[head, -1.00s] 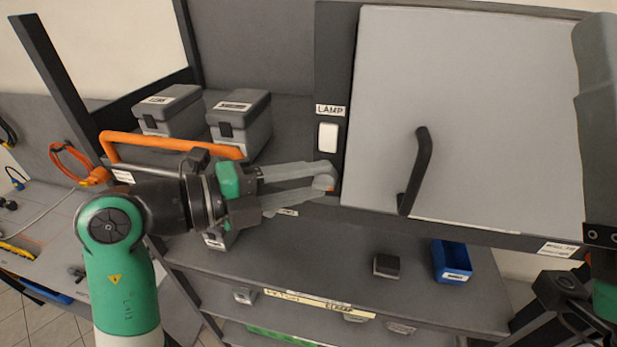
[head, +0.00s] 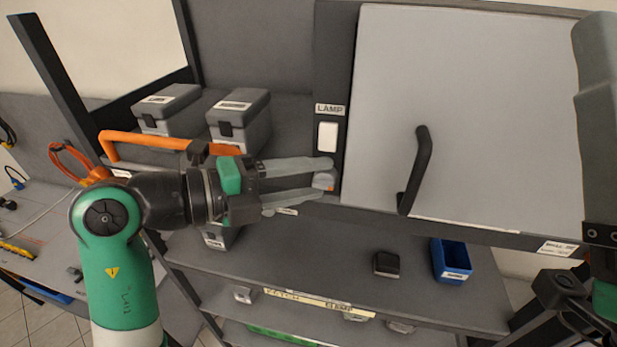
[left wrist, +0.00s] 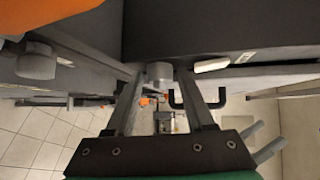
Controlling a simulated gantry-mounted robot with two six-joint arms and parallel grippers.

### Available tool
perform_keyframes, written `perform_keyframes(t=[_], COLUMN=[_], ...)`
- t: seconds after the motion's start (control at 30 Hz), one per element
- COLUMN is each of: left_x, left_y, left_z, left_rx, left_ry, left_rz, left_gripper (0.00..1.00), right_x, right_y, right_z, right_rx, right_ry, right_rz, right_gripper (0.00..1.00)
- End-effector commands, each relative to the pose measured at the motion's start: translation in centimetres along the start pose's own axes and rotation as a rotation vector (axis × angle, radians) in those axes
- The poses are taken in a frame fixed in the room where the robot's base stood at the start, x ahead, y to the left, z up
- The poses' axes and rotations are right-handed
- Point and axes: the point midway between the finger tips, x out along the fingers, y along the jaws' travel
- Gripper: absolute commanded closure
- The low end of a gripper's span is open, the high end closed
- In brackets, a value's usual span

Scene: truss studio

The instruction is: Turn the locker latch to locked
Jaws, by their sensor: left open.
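The latch is a small grey knob (head: 323,180) with an orange mark, low on the dark frame left of the locker door (head: 470,110). My left gripper (head: 326,177) is open, its two fingers reaching right to the knob, one above it and one below. In the left wrist view the knob (left wrist: 160,72) shows between the open fingertips (left wrist: 158,80). Whether either finger touches it I cannot tell. The door is closed and has a black handle (head: 416,170). My right gripper (head: 560,290) shows only partly at the lower right; its jaws are unclear.
A white lamp switch (head: 327,137) sits just above the knob. An orange bar (head: 150,141) and two grey boxes (head: 240,120) are left, behind my left arm. A blue bin (head: 452,261) and a small dark box (head: 386,264) stand on the shelf below, with clear room between.

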Motion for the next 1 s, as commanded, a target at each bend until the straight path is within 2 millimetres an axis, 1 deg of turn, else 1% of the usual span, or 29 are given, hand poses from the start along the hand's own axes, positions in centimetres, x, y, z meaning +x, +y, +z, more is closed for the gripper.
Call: perform_keyframes(t=[0.07, 0.17, 0.27, 0.4, 0.5, 0.6, 0.73, 1.0], left_x=[-0.4, -1.7, -3.9, -7.3, -9.4, -10.8, -11.6, -11.6], left_y=[0.1, 0.2, 0.3, 0.3, 0.3, 0.2, 0.0, 0.0], left_z=[0.0, 0.1, 0.1, 0.1, 0.1, 0.1, 0.0, 0.0], left_rx=[0.001, 0.002, 0.004, 0.003, 0.003, 0.002, 0.001, 0.000], left_ry=[-0.001, -0.005, -0.007, -0.006, -0.006, -0.003, -0.001, 0.000], left_rz=[-0.001, -0.002, -0.002, -0.001, 0.000, 0.000, 0.001, 0.000], left_gripper=[0.46, 0.46, 0.46, 0.46, 0.46, 0.46, 0.46, 0.46], right_x=[-0.2, -0.6, -1.1, -1.9, -2.2, -2.4, -2.4, -2.4], right_y=[0.0, 0.0, 0.0, 0.0, 0.0, 0.0, 0.0, 0.0], right_z=[0.1, 0.5, 1.0, 1.7, 2.0, 2.2, 2.2, 2.2], right_rx=[0.000, 0.000, 0.000, 0.000, 0.000, 0.000, 0.000, 0.000], right_ry=[0.000, 0.000, 0.000, 0.000, 0.000, 0.000, 0.000, 0.000], right_rz=[0.000, 0.000, 0.000, 0.000, 0.000, 0.000, 0.000, 0.000], right_gripper=[0.00, 0.00, 0.00, 0.00, 0.00, 0.00, 0.00, 0.00])
